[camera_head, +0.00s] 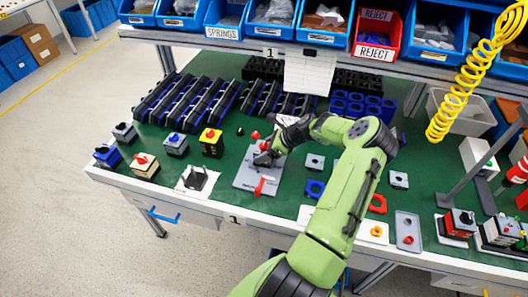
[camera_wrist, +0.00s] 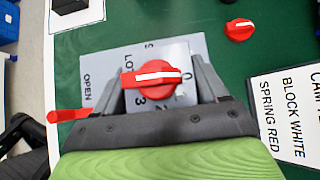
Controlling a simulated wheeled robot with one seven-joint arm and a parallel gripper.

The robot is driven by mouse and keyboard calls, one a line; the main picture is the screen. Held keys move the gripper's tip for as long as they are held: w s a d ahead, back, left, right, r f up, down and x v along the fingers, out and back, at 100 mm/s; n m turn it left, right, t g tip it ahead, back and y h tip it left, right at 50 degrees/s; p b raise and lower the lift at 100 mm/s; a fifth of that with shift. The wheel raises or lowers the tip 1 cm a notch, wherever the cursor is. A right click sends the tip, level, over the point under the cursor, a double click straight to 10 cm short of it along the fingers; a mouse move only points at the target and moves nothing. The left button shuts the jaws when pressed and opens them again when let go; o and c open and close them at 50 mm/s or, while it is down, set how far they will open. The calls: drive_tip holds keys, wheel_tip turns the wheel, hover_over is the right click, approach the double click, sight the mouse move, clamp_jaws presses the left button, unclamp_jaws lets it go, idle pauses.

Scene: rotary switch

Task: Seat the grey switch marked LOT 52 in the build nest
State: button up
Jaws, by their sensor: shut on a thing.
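My gripper (camera_head: 265,158) is low over a grey plate (camera_head: 246,182) in the middle of the green bench. In the wrist view my gripper (camera_wrist: 158,72) has its fingers on both sides of a grey switch with a red knob (camera_wrist: 150,76), which has a white line. Dial figures show around the knob. A partly hidden "LO" shows, but no full LOT number. The plate reads "OPEN" (camera_wrist: 87,88) and has a red lever (camera_wrist: 68,115) at its side. Whether the switch touches the plate is hidden. I cannot tell which fixture is the build nest.
A black holder (camera_head: 197,178) sits on a white card nearby. Loose red knobs, including one in the wrist view (camera_wrist: 239,29), lie close by. Black racks stand behind.

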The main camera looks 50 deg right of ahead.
drive_tip(key=o, duration=1.2)
drive_tip(key=p+v, duration=0.2)
drive_tip(key=v, duration=1)
drive_tip(key=w+a+r+n+g+h, duration=0.1)
drive_tip(key=a+r+n+g, duration=0.1)
drive_tip(key=a+r+n, duration=0.4)
drive_tip(key=w+a+r+n+g+h, duration=0.15)
drive_tip(key=a+n, duration=0.25)
drive_tip(key=a, duration=0.4)
drive_tip(key=w+a+r+n+g, duration=0.1)
drive_tip(key=a+r+n+g, duration=0.3)
drive_tip(key=a, duration=0.4)
drive_tip(key=s+a+r+n+t, duration=0.2)
drive_tip(key=s+a+r+n, duration=0.2)
drive_tip(key=s+a+n, duration=0.3)
drive_tip(key=s+a+r+n+t+h, duration=0.1)
drive_tip(key=s+a+r+n+t, duration=0.2)
drive_tip(key=s+a+n, duration=0.5)
drive_tip(key=s+r+n, duration=0.1)
drive_tip(key=s, duration=0.1)
drive_tip(key=shift+s+r+n, duration=0.25)
drive_tip(key=shift+r+n, duration=0.05)
drive_tip(key=shift+r, duration=0.05)
